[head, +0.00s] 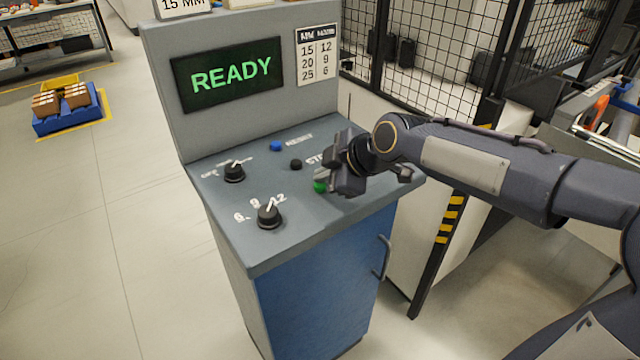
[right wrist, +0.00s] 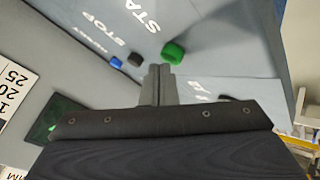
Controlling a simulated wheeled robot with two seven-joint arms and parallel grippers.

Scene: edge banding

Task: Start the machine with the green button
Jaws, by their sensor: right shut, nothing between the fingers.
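The green button (head: 320,187) sits on the sloped panel of the grey machine console (head: 225,210), partly hidden by my right gripper in the head view. My right gripper (head: 322,178) is shut and empty, its fingertips close to the button. In the right wrist view the shut fingers (right wrist: 160,72) point toward the green button (right wrist: 173,52), which is just beyond and slightly right of the tips. I cannot tell whether they touch. The screen (head: 228,74) reads READY in green. My left gripper is not in view.
A blue button (head: 275,146), a black button (head: 296,164) and two black knobs (head: 234,173) (head: 269,215) are on the same panel. A black mesh fence (head: 430,50) stands behind the console. A blue pallet with boxes (head: 68,110) is far left.

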